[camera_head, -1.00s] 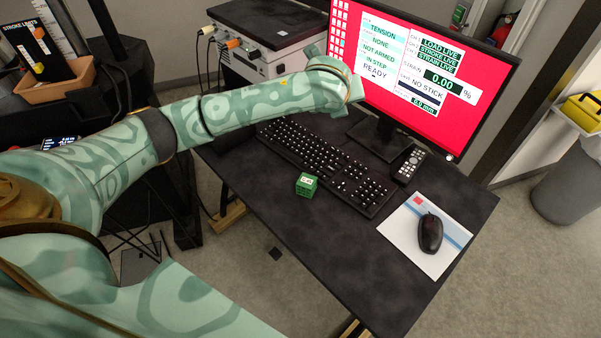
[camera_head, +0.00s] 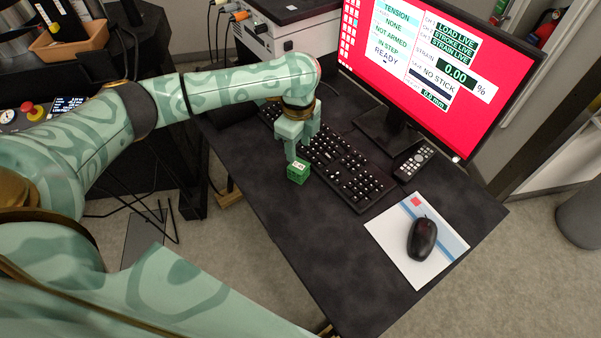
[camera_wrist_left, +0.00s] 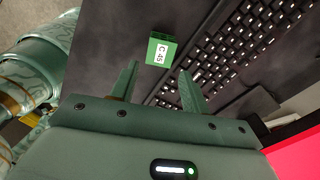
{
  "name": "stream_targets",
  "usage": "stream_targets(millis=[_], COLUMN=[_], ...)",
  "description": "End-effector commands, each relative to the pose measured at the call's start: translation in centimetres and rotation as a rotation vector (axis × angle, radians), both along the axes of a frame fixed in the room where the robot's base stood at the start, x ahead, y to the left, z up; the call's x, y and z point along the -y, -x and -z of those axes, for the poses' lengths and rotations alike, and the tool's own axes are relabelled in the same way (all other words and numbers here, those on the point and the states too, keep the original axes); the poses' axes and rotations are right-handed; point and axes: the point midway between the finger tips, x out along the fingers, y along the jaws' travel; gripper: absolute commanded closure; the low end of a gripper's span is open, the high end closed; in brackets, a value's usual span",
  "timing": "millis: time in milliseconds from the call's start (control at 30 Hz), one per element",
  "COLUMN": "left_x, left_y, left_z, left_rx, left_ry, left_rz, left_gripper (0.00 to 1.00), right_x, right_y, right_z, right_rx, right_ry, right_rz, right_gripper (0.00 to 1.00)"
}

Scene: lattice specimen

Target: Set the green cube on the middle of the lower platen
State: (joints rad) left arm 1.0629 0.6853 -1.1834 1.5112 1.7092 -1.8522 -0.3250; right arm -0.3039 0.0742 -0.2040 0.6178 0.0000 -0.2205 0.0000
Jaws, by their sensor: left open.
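The green cube (camera_head: 298,173) sits on the dark desk, just in front of the keyboard. In the left wrist view the cube (camera_wrist_left: 160,50) shows a white label reading C-45 and lies ahead of the fingertips, between their lines. My left gripper (camera_head: 300,150) points down just behind and above the cube; it is open and empty. Its two fingers (camera_wrist_left: 158,82) stand apart in the left wrist view. The lower platen is not recognisable in these views. My right gripper is not in view.
The keyboard (camera_head: 345,170) lies right beside the cube. A monitor (camera_head: 435,65), a remote (camera_head: 414,160) and a mouse (camera_head: 422,238) on a white pad (camera_head: 385,240) are to the right. A dark machine with a red button (camera_head: 32,110) stands at left.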

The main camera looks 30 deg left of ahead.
Motion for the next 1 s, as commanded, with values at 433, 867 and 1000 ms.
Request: stream_targets(millis=[433,867,1000], left_x=[0.0,0.1,0.1], left_y=[-0.1,-0.2,-0.2], left_z=[5.7,9.6,9.6], left_rx=[0.0,0.003,0.003], left_ry=[0.0,0.0,0.0], left_rz=[0.001,0.002,0.002], left_gripper=[0.54,0.54,0.76], right_x=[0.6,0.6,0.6], right_y=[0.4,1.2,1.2], right_z=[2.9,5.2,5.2], right_rx=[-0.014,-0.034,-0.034], right_ry=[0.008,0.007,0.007], right_rz=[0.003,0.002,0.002], right_gripper=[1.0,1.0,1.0])
